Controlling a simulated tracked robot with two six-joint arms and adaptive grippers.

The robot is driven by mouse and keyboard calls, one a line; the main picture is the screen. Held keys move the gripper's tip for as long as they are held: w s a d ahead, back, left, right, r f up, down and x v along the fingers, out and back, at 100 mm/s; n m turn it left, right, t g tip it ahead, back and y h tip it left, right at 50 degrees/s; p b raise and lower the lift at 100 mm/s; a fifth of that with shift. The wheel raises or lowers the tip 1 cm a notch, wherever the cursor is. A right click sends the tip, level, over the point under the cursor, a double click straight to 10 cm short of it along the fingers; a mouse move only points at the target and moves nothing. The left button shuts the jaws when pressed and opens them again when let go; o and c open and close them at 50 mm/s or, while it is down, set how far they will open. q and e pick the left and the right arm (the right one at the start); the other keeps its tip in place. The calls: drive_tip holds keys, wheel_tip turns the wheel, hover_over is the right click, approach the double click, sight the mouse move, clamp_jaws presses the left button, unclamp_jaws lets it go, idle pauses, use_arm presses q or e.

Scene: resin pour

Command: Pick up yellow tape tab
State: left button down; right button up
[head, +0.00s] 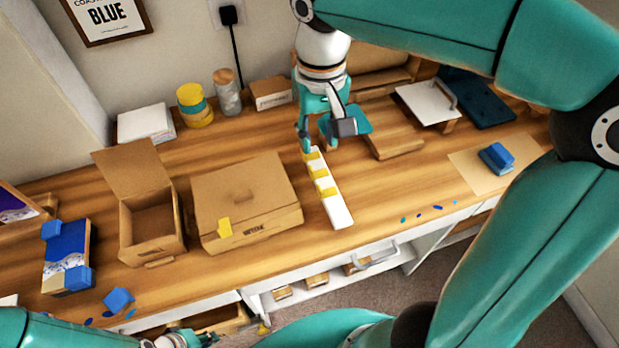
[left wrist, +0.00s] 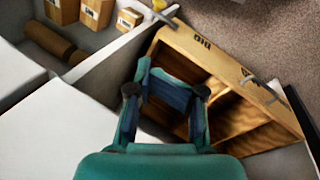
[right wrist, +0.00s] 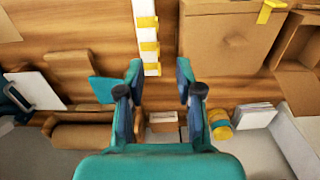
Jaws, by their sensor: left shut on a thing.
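A white strip (head: 339,213) with several yellow tape tabs (head: 320,173) lies on the wooden table. In the right wrist view the tabs (right wrist: 149,47) show along the strip (right wrist: 150,36), ahead of and between the fingertips. My right gripper (head: 325,143) is open and empty at the strip's far end; its fingers (right wrist: 160,80) are wide apart. Another yellow tab (head: 224,228) is on the closed cardboard box. My left gripper (head: 192,339) is low by a wooden drawer; in its wrist view it (left wrist: 165,95) is shut on a dark blue thing, which I cannot identify.
The closed cardboard box (head: 246,183) and an open box (head: 151,228) stand left of the strip. A wooden board (head: 394,145) lies to its right. The wooden drawer (left wrist: 245,118) is pulled out below the table. Blue blocks (head: 118,300) lie near the front left.

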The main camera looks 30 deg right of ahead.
drive_tip(key=b, duration=0.1)
hover_over(320, 188)
wheel_tip(320, 188, down, 11)
drive_tip(key=shift+f, duration=2.75)
clamp_jaws()
